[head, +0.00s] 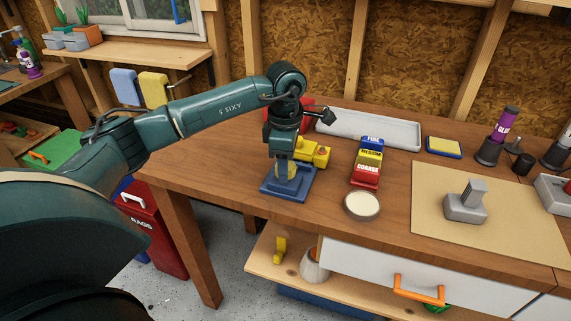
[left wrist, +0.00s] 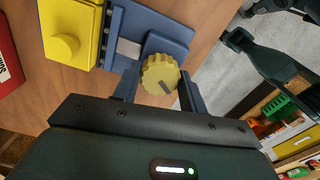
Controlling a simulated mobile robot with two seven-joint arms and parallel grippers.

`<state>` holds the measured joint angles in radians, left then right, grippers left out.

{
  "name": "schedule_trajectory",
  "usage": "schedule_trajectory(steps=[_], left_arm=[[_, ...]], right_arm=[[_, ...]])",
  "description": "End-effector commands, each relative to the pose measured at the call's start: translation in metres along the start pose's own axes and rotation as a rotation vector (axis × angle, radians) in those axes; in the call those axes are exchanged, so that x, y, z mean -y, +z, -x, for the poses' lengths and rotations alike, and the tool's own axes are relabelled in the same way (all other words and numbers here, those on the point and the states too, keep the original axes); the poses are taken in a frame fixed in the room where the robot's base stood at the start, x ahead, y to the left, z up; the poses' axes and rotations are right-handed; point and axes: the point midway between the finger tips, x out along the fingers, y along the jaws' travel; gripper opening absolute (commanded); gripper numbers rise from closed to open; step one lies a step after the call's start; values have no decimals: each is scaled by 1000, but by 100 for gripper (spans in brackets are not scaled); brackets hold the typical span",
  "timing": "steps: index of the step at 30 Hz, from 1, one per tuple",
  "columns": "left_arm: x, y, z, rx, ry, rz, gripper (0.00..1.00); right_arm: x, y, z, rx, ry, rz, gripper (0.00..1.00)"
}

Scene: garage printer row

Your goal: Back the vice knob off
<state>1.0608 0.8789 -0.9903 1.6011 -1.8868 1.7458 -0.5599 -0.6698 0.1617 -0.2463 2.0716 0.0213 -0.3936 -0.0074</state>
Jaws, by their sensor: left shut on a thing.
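The vice has a blue base (head: 303,190) and a yellow body (head: 313,152), and stands near the left front edge of the workbench. In the left wrist view its yellow body (left wrist: 70,38) is at the upper left. The ribbed yellow vice knob (left wrist: 160,74) sits between my left fingertips, with a dark mark on its face toward the lower right. My left gripper (left wrist: 159,88) is shut on the knob from either side. In the head view the left gripper (head: 286,168) points down over the vice and hides most of the knob. My right gripper is out of view.
Right of the vice are stacked labelled blocks (head: 368,163) and a round pale-topped dish (head: 361,206). A long grey tray (head: 370,128) lies behind. A tan mat (head: 430,205) with a grey part (head: 465,203) is further right. A red bin (head: 150,232) stands below left.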

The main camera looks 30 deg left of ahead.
Motion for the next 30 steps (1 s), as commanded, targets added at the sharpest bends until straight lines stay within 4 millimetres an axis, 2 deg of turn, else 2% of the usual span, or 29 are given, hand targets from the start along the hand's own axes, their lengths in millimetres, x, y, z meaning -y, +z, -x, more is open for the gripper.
schedule_trajectory(steps=[8, 30], left_arm=[[0, 0, 0, 1, 2, 263, 19], [-1, 0, 1, 1, 1, 966, 19]], right_arm=[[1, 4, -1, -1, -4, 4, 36], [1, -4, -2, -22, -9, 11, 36]])
